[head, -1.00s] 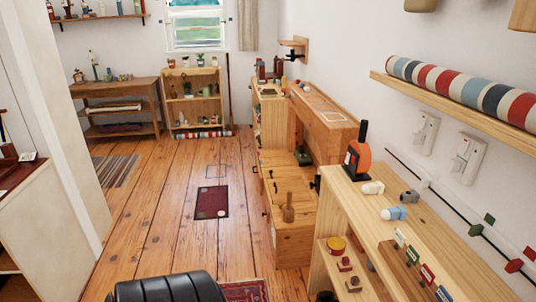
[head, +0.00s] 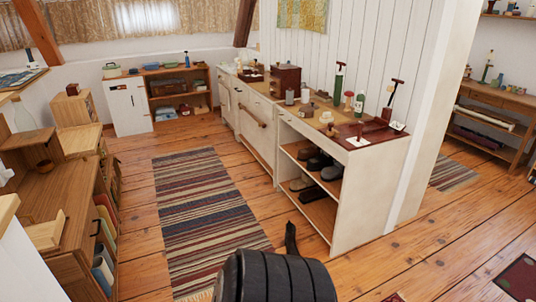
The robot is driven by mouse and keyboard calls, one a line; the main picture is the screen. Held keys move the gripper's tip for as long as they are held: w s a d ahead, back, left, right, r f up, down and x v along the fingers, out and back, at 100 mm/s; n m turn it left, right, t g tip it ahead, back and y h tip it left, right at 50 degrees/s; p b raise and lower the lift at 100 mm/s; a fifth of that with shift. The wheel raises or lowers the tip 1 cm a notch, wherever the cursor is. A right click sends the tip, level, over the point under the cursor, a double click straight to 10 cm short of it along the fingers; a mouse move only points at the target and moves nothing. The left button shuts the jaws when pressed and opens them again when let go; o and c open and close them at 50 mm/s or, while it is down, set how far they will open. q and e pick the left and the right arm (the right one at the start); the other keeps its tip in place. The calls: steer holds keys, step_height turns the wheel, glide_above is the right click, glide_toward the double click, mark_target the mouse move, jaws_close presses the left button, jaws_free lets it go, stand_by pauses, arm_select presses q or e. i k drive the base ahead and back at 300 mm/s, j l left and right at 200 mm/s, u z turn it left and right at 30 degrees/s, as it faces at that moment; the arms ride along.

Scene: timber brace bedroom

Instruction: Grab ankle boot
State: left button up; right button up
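Several dark shoes sit on the two open shelves of a white cabinet (head: 372,162) right of centre in the head view. On the upper shelf are dark shoes (head: 318,160), with another dark shoe (head: 332,172) beside them. On the lower shelf are a brownish shoe (head: 299,184) and a dark shoe (head: 313,193). They are small and shaded, so I cannot tell which is an ankle boot.
A striped rug (head: 205,215) lies on the plank floor left of the cabinet. A wooden desk and shelf unit (head: 62,205) stands at the left. A low bookcase (head: 180,95) stands at the back. The floor in front of the cabinet and to the right looks open.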

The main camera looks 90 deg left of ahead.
mark_target(290, 246)
steer(key=u, duration=2.5)
steer(key=i+z, duration=0.1)
steer(key=z, duration=0.35)
steer(key=i+j+z, duration=0.1)
steer(key=z, duration=0.35)
steer(key=j+z, duration=0.25)
steer(key=z, duration=0.15)
steer(key=i+j+z, duration=0.35)
steer(key=j, duration=0.6)
steer(key=j+z, duration=0.35)
steer(key=j, duration=0.55)
steer(key=j+z, duration=0.35)
steer(key=j, duration=0.7)
